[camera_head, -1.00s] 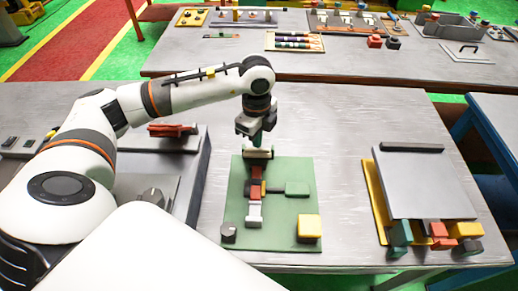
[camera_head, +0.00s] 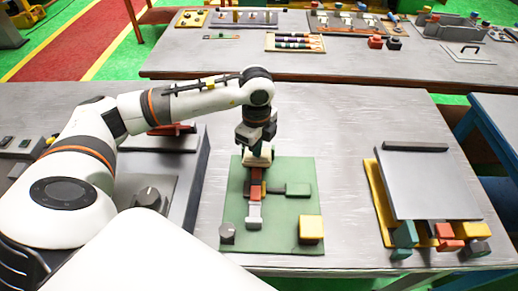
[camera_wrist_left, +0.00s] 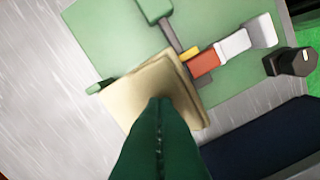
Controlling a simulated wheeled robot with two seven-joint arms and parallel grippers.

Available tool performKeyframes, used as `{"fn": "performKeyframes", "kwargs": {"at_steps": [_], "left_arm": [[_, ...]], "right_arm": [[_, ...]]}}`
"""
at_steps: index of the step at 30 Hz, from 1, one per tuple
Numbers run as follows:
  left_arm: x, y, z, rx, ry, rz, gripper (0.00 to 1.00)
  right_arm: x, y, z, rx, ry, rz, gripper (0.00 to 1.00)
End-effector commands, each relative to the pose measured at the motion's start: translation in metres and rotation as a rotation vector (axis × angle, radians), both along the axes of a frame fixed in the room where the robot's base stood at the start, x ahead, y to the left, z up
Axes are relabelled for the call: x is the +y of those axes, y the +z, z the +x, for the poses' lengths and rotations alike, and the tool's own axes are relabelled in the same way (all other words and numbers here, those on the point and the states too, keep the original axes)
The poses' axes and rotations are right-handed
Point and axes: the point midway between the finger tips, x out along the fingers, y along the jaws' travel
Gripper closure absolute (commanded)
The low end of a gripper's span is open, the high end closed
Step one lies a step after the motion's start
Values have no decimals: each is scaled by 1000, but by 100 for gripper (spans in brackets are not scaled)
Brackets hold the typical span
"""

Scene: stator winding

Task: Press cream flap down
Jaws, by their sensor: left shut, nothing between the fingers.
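The cream flap (camera_wrist_left: 145,88) lies at the far end of the green board (camera_head: 285,235), and in the left wrist view it appears as a tilted cream square. My left gripper (camera_head: 257,150) is shut and empty, pointing down over the flap. In the left wrist view its dark green fingers (camera_wrist_left: 160,125) overlap the flap's lower edge; whether they touch it I cannot tell. My right gripper is in neither view.
On the board are a red block (camera_head: 256,190), a white block (camera_head: 254,215), a green block (camera_head: 298,189), a yellow block (camera_head: 311,229) and a dark knob (camera_head: 227,233). A grey panel (camera_head: 425,185) with coloured blocks stands at the right. The table between is clear.

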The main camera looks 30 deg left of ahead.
Motion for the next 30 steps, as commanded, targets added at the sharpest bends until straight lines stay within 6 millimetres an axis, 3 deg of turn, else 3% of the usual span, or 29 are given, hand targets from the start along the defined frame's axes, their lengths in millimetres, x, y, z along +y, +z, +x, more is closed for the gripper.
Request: {"fn": "performKeyframes", "kwargs": {"at_steps": [14,30], "left_arm": [[-1,-4,-2,0,0,0,100],[-4,-23,-7,1,1,0,100]], "right_arm": [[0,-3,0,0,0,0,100],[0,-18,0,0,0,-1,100]]}}
